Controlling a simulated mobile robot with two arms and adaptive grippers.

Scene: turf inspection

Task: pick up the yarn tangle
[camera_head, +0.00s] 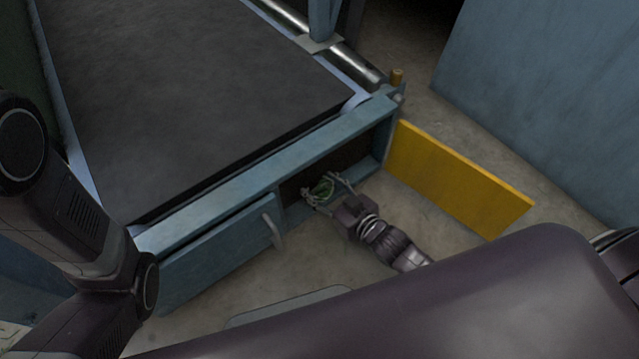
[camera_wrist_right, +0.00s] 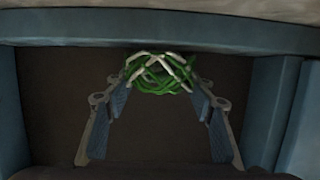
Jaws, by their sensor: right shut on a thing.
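The yarn tangle (camera_head: 322,188) is a small ball of green and whitish strands. It is at the open compartment under the dark belt. My right gripper (camera_head: 327,190) reaches to it, with a finger on each side. In the right wrist view the tangle (camera_wrist_right: 158,73) sits between the far ends of the fingers of my right gripper (camera_wrist_right: 160,82), which is shut on it. The underside of the tangle is hard to make out. My left arm shows at the left of the head view, but its gripper is not in view.
The compartment has a blue frame (camera_head: 227,192) above it. A yellow panel (camera_head: 455,178) stands out to its right, and a blue door with a handle (camera_head: 274,231) is to its left. A blue wall (camera_head: 545,95) stands at the upper right. Bare floor lies in front.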

